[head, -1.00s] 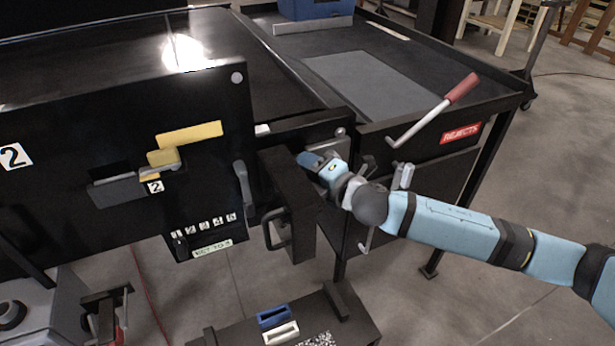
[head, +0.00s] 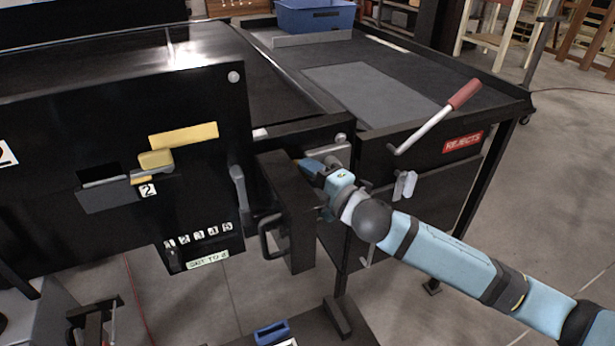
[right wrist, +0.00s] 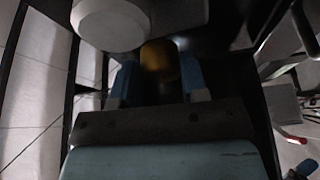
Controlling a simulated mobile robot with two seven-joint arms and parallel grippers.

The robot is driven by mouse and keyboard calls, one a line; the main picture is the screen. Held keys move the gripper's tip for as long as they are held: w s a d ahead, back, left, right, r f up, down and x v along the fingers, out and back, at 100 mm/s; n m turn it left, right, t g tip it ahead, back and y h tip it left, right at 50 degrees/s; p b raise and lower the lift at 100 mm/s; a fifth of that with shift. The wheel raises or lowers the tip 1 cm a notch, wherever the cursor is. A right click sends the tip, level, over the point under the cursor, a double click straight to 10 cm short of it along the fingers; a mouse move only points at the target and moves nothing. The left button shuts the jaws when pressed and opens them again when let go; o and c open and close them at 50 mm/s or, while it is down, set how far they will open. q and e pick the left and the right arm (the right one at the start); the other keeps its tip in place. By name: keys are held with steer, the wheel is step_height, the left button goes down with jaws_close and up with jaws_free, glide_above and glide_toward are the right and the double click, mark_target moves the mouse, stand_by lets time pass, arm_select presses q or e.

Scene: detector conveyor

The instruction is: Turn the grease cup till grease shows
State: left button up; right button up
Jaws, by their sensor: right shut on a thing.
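The grease cup (right wrist: 160,62) shows in the right wrist view as a dark brass-coloured round piece between my right fingers. My right gripper (right wrist: 158,82) is shut on it, with one blue finger on each side. In the head view my right gripper (head: 309,166) reaches in from the right, behind the upper edge of a black upright housing (head: 285,200). The cup is mostly hidden there by the fingers and housing. I cannot make out any grease in either view. My left gripper is not in view.
A pale rounded part (right wrist: 112,22) is close above the fingers in the right wrist view. A red-handled lever (head: 435,118) stands over the rejects table (head: 440,85), right of my wrist. A looped handle (head: 268,238) juts out below. A blue bin (head: 316,16) is behind.

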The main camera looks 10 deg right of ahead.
steer(key=o, duration=0.9)
steer(key=shift+s, duration=0.1)
steer(key=shift+b+v, duration=0.95)
steer(key=shift+v, duration=5.9)
